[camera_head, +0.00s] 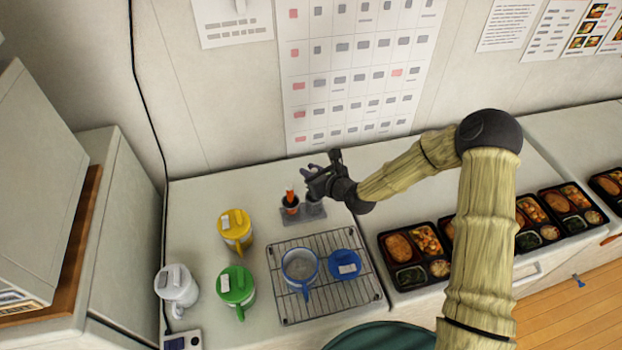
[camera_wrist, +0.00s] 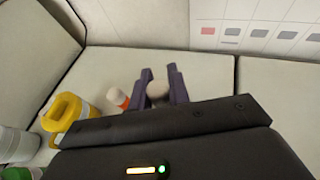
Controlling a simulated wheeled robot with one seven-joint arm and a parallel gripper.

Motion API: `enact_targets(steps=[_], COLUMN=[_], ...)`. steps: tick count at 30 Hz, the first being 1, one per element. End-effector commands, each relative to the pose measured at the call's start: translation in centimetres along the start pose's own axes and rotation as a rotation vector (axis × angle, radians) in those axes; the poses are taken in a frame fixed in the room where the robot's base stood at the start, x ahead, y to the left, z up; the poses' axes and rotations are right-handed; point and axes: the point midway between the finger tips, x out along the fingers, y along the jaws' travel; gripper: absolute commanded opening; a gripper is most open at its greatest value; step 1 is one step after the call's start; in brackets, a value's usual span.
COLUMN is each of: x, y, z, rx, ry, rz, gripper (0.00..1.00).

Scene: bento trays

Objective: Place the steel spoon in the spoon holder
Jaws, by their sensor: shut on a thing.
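My gripper (camera_head: 320,167) is over the back of the counter, just above the spoon holder, a grey stand (camera_head: 318,214) with dark cups. In the wrist view its dark fingers (camera_wrist: 161,82) are closed around a rounded, greyish-beige piece (camera_wrist: 158,91), which looks like part of the steel spoon. The rest of the spoon is hidden by my gripper. An orange and white utensil handle (camera_head: 291,196) stands in the holder's left cup; it also shows left of my fingers in the wrist view (camera_wrist: 118,97). I cannot tell whether the spoon is inside the right cup.
A yellow jug (camera_head: 235,232), a green jug (camera_head: 236,287) and a white jug (camera_head: 176,286) stand at the left. A wire rack (camera_head: 322,303) holds a blue-handled jug (camera_head: 299,267) and a blue lid (camera_head: 344,264). Several bento trays (camera_head: 411,287) line the right. The wall is close behind.

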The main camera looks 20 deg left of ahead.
Motion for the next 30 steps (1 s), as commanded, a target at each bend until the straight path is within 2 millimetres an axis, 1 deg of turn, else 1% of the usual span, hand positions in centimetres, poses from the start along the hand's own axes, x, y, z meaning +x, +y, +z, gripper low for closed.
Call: enact_targets(steps=[6,8,19,20,22,23,30], x=[1.0,1.2,1.4,1.4,1.4,1.4,1.3], y=[0.1,0.1,0.1,0.1,0.1,0.1,0.0], z=[-2.5,-3.0,-3.6,-3.4,-3.4,-3.4,-3.4], rx=[0.002,0.000,0.001,0.000,0.000,0.000,0.000], ry=[0.003,0.002,0.001,0.001,0.001,0.001,0.001], rz=[0.001,0.002,0.001,0.001,0.001,0.001,0.001], gripper=[0.00,0.00,0.00,0.24,0.37,0.40,0.40])
